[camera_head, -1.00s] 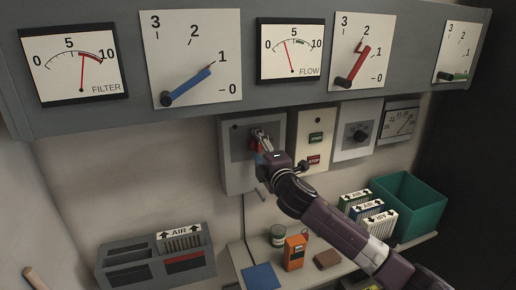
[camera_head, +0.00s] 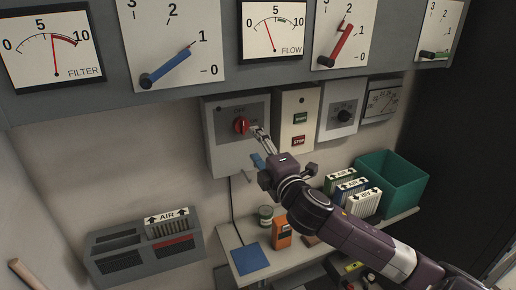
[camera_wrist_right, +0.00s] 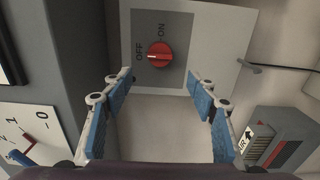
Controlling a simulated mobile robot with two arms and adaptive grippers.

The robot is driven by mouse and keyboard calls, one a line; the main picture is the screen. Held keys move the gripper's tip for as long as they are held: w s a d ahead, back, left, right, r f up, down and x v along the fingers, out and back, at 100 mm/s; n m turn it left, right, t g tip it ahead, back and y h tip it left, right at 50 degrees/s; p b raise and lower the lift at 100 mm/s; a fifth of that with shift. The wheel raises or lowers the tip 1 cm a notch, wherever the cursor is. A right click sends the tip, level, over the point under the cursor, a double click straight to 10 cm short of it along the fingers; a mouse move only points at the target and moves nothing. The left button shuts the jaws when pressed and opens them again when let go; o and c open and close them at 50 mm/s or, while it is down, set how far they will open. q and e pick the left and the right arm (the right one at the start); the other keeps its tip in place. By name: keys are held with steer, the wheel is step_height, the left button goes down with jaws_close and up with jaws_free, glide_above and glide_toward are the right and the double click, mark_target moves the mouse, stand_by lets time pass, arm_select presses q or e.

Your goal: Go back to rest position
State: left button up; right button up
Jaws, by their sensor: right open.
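My right gripper (camera_head: 262,148) is in front of the grey switch box on the wall, just right of and below its red rotary knob (camera_head: 241,125). In the right wrist view the gripper (camera_wrist_right: 162,90) is open, its blue-padded fingers wide apart and empty. The red knob (camera_wrist_right: 160,55) shows beyond the fingertips, apart from them, on a plate marked OFF and ON. Its white mark points toward OFF. My left gripper is not in view.
A shelf below holds a green can (camera_head: 265,215), an orange device (camera_head: 282,233), a blue pad (camera_head: 246,259), AIR filters (camera_head: 350,190) and a teal bin (camera_head: 400,180). A grey filter rack (camera_head: 190,258) is at lower left. A gauge panel (camera_head: 228,75) overhangs above.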

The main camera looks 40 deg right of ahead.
steer(key=shift+s+a, duration=0.1)
steer(key=shift+s, duration=0.3)
